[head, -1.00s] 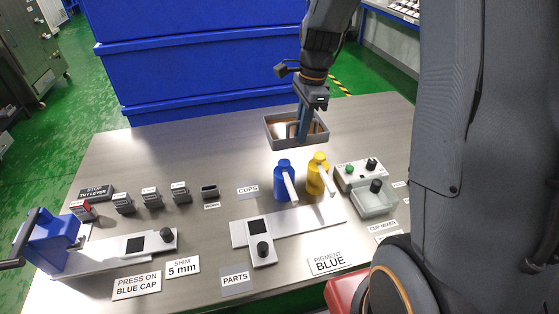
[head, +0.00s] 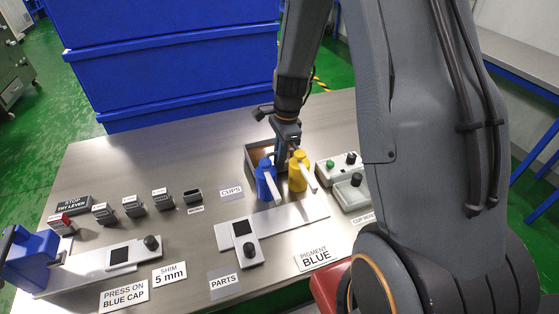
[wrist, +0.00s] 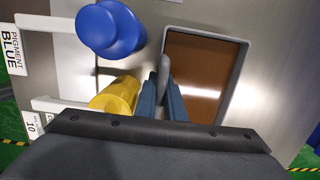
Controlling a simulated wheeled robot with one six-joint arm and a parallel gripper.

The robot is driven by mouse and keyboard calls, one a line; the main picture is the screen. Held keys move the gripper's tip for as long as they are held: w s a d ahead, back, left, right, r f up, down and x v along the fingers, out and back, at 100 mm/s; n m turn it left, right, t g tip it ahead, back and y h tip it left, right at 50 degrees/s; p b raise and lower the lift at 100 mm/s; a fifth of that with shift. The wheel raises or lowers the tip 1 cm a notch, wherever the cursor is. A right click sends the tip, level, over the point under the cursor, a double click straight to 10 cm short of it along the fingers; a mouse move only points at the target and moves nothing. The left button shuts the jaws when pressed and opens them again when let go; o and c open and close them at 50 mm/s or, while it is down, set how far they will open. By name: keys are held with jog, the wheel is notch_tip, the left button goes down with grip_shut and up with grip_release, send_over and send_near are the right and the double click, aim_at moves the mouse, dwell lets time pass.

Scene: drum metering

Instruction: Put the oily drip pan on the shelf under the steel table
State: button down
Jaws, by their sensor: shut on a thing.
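The drip pan (head: 258,153), a grey rectangular tray with a brown oily inside, is over the back part of the steel table (head: 130,185), just behind the blue and yellow bottles. My gripper (head: 281,160) is shut on its wall. In the wrist view, my fingers (wrist: 167,98) pinch the wall nearest the bottles, and the brown floor of the pan (wrist: 203,75) shows beside them. I cannot tell whether the pan touches the tabletop. The shelf under the table is hidden.
The blue bottle (head: 266,180) and yellow bottle (head: 299,172) stand close in front of the pan. The cup mixer (head: 343,178) is to the right. Blue crates (head: 190,55) stand behind the table. The back left tabletop is clear.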

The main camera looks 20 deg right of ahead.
jog(key=shift+f, duration=0.55)
jog(key=shift+f, duration=0.1)
jog(key=c, duration=1.8)
grip_release()
jog(key=shift+c, duration=0.2)
